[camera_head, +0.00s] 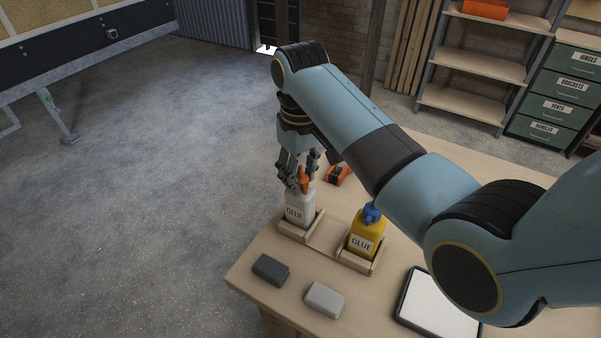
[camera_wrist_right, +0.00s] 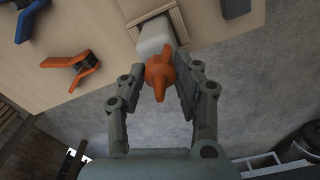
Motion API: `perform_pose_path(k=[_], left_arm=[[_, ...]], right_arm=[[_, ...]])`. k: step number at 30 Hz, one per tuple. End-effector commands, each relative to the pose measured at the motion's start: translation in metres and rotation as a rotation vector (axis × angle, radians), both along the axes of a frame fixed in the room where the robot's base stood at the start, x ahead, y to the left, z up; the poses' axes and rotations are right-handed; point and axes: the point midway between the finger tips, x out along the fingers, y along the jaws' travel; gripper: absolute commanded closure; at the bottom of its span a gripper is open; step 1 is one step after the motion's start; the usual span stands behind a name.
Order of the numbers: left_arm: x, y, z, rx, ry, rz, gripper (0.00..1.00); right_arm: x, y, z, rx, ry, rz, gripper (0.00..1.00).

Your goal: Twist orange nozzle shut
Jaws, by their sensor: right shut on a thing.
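A white glue bottle (camera_head: 298,213) stands upright in a wooden holder (camera_head: 296,235) on the workbench. Its orange nozzle (camera_head: 304,182) is on top, partly hidden by my right gripper (camera_head: 303,174). In the right wrist view the orange nozzle (camera_wrist_right: 159,72) lies between the two fingers of the right gripper (camera_wrist_right: 160,80), which is shut on it. The white bottle (camera_wrist_right: 154,38) shows behind the nozzle there. My left gripper is in neither view.
A yellow glue bottle (camera_head: 366,238) with a blue nozzle (camera_head: 372,214) stands to the right in its own holder. An orange clamp-like tool (camera_head: 338,175) lies behind. A dark block (camera_head: 270,269), a light grey block (camera_head: 324,299) and a white-topped tray (camera_head: 437,305) lie in front.

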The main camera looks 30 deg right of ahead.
Motion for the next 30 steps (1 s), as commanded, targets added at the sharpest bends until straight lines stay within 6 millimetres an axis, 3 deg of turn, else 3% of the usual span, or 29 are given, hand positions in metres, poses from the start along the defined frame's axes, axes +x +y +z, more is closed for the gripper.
perform_pose_path(k=[18, 30], left_arm=[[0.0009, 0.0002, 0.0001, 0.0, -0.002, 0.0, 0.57], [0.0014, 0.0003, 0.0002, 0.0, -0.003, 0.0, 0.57]], right_arm=[[-0.0001, -0.0001, -0.0003, -0.001, 0.0, -0.575, 1.0], [-0.0003, -0.0001, -0.0004, -0.001, 0.001, -0.824, 1.0]])
